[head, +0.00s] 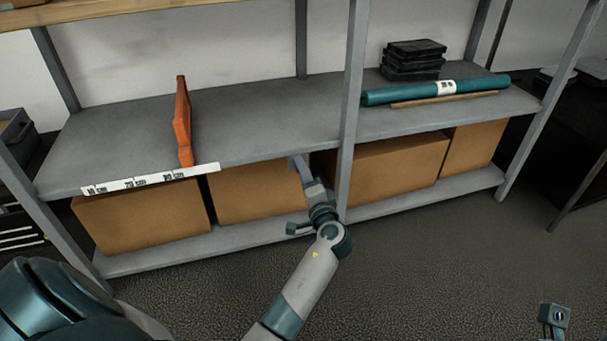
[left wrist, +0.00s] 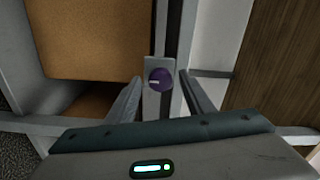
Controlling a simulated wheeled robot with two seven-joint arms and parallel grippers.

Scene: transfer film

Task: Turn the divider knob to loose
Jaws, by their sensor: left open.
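The orange divider (head: 183,122) stands upright on the left shelf bay, its front end near the last mark of a white ruler strip (head: 140,182) on the shelf edge. A round purple knob (left wrist: 160,78) with a short pale mark on its left side sits on a grey bracket in the left wrist view. My left gripper (head: 299,166) is at the shelf front, just left of the middle post. In the left wrist view its open fingers stand either side of the knob, with gaps. I cannot make out the knob in the head view.
Cardboard boxes (head: 142,217) fill the lower shelf. The middle post (head: 352,105) is close to my left gripper. On the right bay are a teal roll (head: 410,94) and stacked black cases (head: 413,62). The upper shelf around the divider is clear.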

